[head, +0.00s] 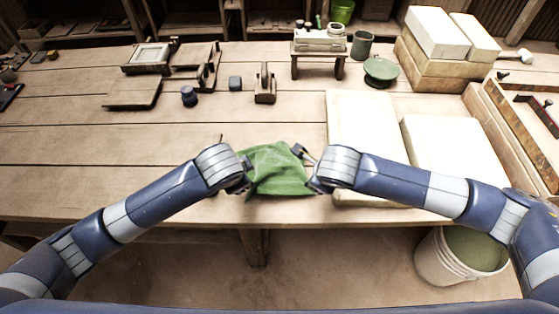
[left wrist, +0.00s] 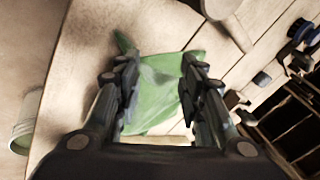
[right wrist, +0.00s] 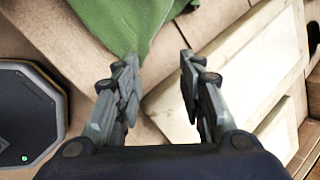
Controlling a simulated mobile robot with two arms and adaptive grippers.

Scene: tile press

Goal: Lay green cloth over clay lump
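The green cloth (head: 277,172) lies near the table's front edge, between my two grippers, with a raised, folded middle. It also shows in the left wrist view (left wrist: 160,85) and the right wrist view (right wrist: 118,18). No clay lump shows; something under the cloth's bulge would be hidden. My left gripper (head: 246,176) is at the cloth's left side; its fingers (left wrist: 157,62) stand apart with cloth seen beyond them. My right gripper (head: 309,170) is at the cloth's right side; its fingers (right wrist: 160,58) stand apart, with a cloth corner beside the left finger.
Pale slabs (head: 362,125) lie just right of the cloth. A white bucket (head: 440,262) stands below the front edge. A wooden block tool (head: 265,85), a dark blue jar (head: 189,96) and a small bench (head: 318,58) stand farther back. The table left of the cloth is clear.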

